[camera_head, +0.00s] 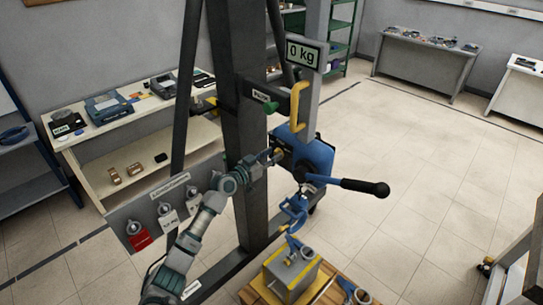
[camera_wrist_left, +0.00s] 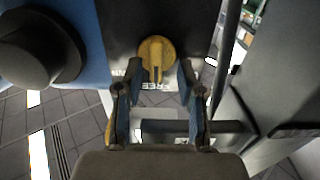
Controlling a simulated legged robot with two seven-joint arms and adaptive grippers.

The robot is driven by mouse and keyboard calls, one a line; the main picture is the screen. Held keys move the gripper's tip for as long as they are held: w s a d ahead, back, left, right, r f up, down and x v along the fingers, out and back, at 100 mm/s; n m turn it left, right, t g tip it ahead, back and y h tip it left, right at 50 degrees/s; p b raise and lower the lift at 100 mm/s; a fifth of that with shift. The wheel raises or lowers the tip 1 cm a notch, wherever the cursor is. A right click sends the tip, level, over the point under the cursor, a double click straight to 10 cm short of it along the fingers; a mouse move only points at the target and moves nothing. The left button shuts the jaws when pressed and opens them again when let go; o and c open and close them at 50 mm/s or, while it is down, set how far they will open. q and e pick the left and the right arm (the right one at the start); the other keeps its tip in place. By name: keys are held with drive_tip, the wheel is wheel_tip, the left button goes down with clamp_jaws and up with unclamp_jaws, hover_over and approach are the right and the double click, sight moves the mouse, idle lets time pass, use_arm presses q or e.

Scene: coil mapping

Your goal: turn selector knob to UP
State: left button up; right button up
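The yellow round selector knob (camera_wrist_left: 157,52) sits on a dark panel in the left wrist view. A slot-like mark on it points down toward white lettering that looks like "FREE". My left gripper (camera_wrist_left: 153,88) is open, with one finger on each side just below the knob; I cannot tell whether either touches it. In the head view my left gripper (camera_head: 272,157) is at the left side of the blue hoist body (camera_head: 316,153), which also shows in the left wrist view (camera_wrist_left: 92,40). The knob is mostly hidden there. My right gripper is not in view.
A black-handled lever (camera_head: 362,187) sticks out right of the hoist. A blue hook (camera_head: 293,212) hangs below it, above a grey block (camera_head: 291,272). A dark column (camera_head: 243,120) stands close to my left arm.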

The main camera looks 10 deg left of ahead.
use_arm(q)
drive_tip(key=shift+a, duration=0.1)
drive_tip(key=c, duration=0.6)
clamp_jaws()
drive_tip(key=shift+s+d+r, duration=0.1)
drive_tip(key=shift+d+r, duration=0.05)
drive_tip(key=shift+d, duration=0.1)
drive_tip(key=shift+a+n, duration=0.1)
drive_tip(key=shift+n, duration=0.2)
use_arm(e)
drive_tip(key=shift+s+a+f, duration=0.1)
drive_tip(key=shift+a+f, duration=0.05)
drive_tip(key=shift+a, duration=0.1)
use_arm(q)
drive_tip(key=shift+w+a+r+n, duration=0.1)
drive_tip(key=shift+w+a+n, duration=0.05)
drive_tip(key=shift+n, duration=1.65)
drive_tip(key=shift+w+a+n, duration=0.1)
drive_tip(key=shift+a+n, duration=0.05)
drive_tip(key=shift+n, duration=1.65)
